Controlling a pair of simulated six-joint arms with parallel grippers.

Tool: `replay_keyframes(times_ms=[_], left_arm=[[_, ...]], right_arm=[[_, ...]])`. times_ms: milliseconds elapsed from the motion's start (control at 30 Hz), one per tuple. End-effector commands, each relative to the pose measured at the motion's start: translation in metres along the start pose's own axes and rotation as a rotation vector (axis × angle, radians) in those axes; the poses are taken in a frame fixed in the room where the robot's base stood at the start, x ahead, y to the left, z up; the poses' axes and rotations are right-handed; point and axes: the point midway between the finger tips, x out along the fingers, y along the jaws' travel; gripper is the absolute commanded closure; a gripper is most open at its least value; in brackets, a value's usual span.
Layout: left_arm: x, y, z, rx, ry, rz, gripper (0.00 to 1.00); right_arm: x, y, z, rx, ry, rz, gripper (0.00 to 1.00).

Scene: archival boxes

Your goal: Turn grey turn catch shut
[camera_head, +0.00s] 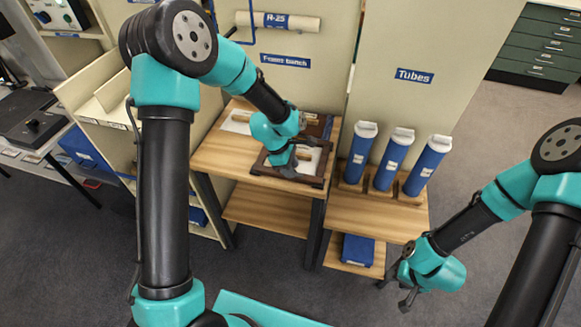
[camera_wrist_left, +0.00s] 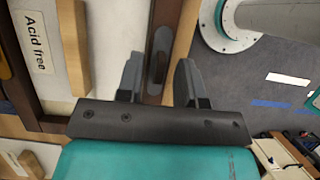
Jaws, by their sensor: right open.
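The grey turn catch (camera_wrist_left: 159,58) is a small dark elongated piece on a brown wooden frame rail (camera_wrist_left: 154,92) in the left wrist view. It lies roughly along the rail. My left gripper (camera_wrist_left: 158,66) is open, with one finger on each side of the catch and visible gaps between. In the head view my left gripper (camera_head: 287,171) is over the brown frame (camera_head: 321,168) on the bench and hides the catch. My right gripper (camera_head: 400,284) is open and empty, in front of the tube stand and well away from the frame.
Inside the frame is a white panel labelled "Acid free" (camera_wrist_left: 45,60) with a wooden strip (camera_wrist_left: 72,45). The frame lies on a wooden bench (camera_head: 215,155). Several blue tubes (camera_head: 394,160) stand to its right. A blue box (camera_head: 357,249) sits on the low shelf.

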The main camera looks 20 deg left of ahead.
Motion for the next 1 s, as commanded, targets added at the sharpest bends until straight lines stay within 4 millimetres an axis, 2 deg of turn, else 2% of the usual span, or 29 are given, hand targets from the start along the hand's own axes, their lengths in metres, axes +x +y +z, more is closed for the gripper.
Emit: replay_keyframes(times_ms=[133,467,1000], left_arm=[[-0.0002,0.0000,0.0000,0.000,0.000,0.000,0.68],[-0.0003,0.0000,-0.0001,-0.001,0.000,0.000,0.99],[-0.0004,0.0006,-0.0001,0.039,0.000,-0.016,1.00]], right_arm=[[0.0000,0.0000,0.0000,0.000,0.000,0.000,0.57],[0.0000,0.0000,0.0000,0.000,0.000,0.000,0.57],[0.0000,0.0000,0.0000,0.000,0.000,0.000,0.57]])
